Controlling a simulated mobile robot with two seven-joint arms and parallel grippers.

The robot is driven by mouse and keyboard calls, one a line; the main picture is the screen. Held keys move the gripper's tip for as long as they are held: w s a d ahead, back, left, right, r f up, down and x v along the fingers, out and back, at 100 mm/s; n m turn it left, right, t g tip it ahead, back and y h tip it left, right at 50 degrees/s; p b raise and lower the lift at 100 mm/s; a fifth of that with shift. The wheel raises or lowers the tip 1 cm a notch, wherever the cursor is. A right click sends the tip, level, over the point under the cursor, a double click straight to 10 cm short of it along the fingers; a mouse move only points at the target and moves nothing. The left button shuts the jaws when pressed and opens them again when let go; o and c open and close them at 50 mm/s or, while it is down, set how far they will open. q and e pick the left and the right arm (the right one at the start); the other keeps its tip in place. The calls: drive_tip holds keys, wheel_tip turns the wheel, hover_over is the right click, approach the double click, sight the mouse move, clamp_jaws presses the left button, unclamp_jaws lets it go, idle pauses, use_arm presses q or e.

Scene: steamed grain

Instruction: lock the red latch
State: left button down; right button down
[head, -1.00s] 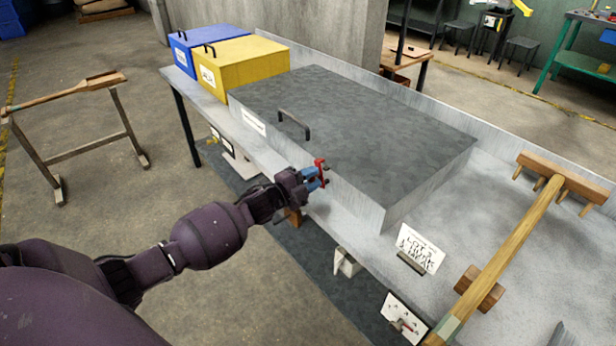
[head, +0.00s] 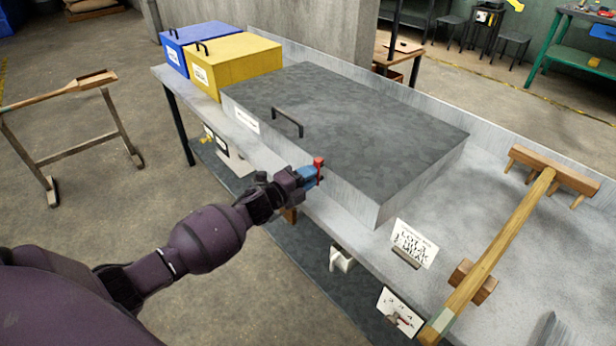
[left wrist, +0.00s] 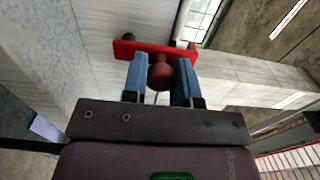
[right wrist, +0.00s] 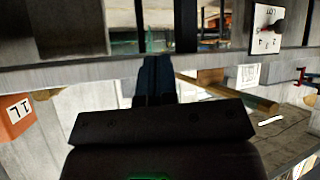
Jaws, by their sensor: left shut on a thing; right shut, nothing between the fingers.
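The red latch (head: 319,166) is at the front face of the large grey-lidded box (head: 350,120). In the head view it stands roughly upright. My left gripper (head: 311,176) has its blue fingers at the latch and is shut on it. In the left wrist view the round red knob (left wrist: 161,74) is between the fingers, and the red bar (left wrist: 135,48) lies across beyond their tips. My right gripper (right wrist: 154,66) shows only in the right wrist view, shut and empty, away from the latch.
A yellow box (head: 240,65) and a blue box (head: 200,40) stand left of the grey box. A sign (head: 413,243) and a wooden rake (head: 490,260) are on the bench to the right. A white panel (head: 400,311) is below the bench edge.

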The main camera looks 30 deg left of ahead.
use_arm(q)
drive_tip(key=c, duration=0.9)
unclamp_jaws()
drive_tip(key=shift+s, duration=0.1)
drive_tip(key=p+v, duration=0.1)
drive_tip(key=v, duration=0.9)
drive_tip(key=shift+s, duration=0.35)
drive_tip(key=shift+a, duration=0.15)
drive_tip(key=shift+s, duration=0.1)
